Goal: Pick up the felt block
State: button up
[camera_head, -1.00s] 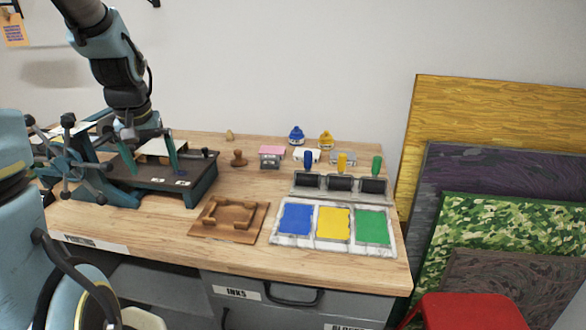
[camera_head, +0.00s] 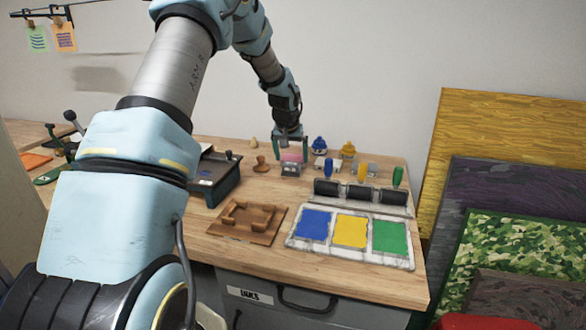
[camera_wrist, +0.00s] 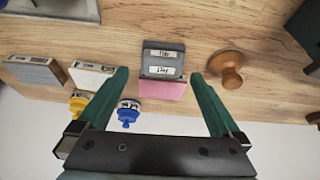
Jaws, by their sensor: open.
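A block with a grey, labelled body (camera_wrist: 163,60) and a pink part (camera_wrist: 162,90) lies between the lines of my fingers in the wrist view. I take it as the felt block; its lettering is too small to read surely. In the head view its pink top (camera_head: 292,156) shows just under my gripper (camera_head: 291,147). My gripper, also in the wrist view (camera_wrist: 160,76), is open, with one green finger on each side of the block and nothing held. Whether the fingers are level with the block or above it, I cannot tell.
A wooden stamp (camera_wrist: 231,72) stands right of the block in the wrist view. A white block (camera_wrist: 92,73), a grey block (camera_wrist: 36,71) and blue (camera_wrist: 128,112) and yellow bottles stand left. The ink tray (camera_head: 300,245) and wooden frame (camera_head: 247,222) lie nearer the front edge.

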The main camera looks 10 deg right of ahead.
aim_at(291, 163)
jog(key=shift+p+x, duration=1.35)
jog(key=shift+x, duration=1.25)
jog(key=shift+w+a, duration=0.1)
jog(key=shift+a, duration=0.05)
jog(key=c, duration=1.2)
jog(key=shift+c, duration=0.2)
notch_tip(291, 163, up, 10)
jog(key=b, duration=0.3)
jog(key=o, duration=0.9)
jog(key=c, duration=0.7)
jog(key=shift+r, duration=0.1)
